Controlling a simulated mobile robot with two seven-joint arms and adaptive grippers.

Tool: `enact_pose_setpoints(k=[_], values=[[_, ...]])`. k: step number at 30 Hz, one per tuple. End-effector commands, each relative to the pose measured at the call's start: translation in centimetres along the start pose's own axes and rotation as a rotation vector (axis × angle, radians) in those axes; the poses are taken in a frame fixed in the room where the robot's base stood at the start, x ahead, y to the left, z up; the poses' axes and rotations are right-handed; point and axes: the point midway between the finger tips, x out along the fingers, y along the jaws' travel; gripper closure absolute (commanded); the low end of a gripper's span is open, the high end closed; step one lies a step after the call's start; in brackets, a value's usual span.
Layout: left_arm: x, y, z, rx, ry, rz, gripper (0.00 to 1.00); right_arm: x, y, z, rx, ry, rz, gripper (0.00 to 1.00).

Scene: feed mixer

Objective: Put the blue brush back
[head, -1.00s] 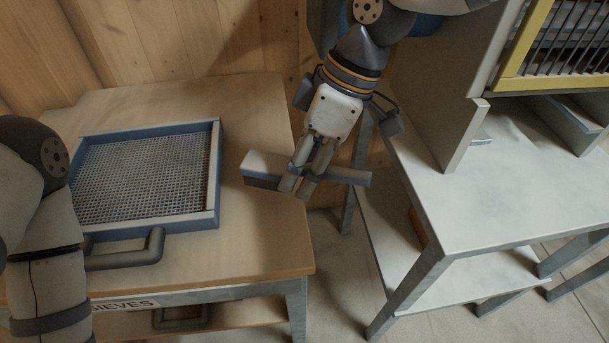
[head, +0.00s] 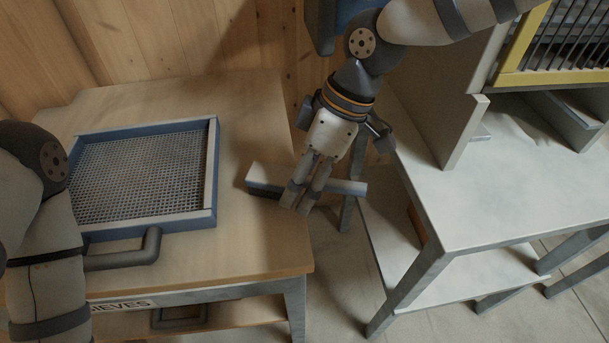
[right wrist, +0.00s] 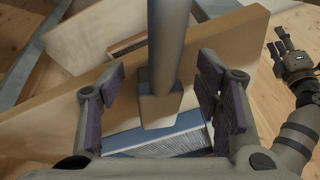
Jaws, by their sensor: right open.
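The brush (head: 266,182) is at the right edge of the sieve table, its grey handle (head: 350,187) sticking out past the edge to the right. In the right wrist view its blue head with pale bristles (right wrist: 160,134) lies across the bottom, and the handle runs up the middle. My right gripper (head: 298,202) points down over the brush. Its fingers (right wrist: 163,101) are open, one on each side of the handle's base, with gaps on both sides. Whether the brush rests fully on the table is unclear. My left gripper (right wrist: 289,62) shows small in the right wrist view.
A blue-framed sieve (head: 212,170) with a mesh lies on the wooden table (head: 255,245), left of the brush. A pale bench (head: 490,190) with a lower shelf stands to the right, with a gap between. A yellow-framed grille (head: 535,78) is at upper right.

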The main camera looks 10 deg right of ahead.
Motion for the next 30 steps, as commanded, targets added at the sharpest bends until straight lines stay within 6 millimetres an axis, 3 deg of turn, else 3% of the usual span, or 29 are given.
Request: enact_pose_setpoints(k=[4,8,21,30], values=[[-0.1,0.0,0.0,0.000,0.002,0.000,0.59,-0.8,0.0,-0.2,0.000,0.003,0.003,0.42],[-0.5,0.0,-0.3,0.000,0.014,0.001,0.59,-3.6,0.0,-0.3,0.000,0.006,0.007,0.42],[0.1,0.0,0.1,0.000,-0.002,0.000,0.59,-6.7,4.1,7.7,0.004,0.002,-0.001,0.42],[0.2,0.0,0.1,0.000,-0.005,0.000,0.59,-7.6,5.2,9.8,0.001,0.000,-0.002,0.42]])
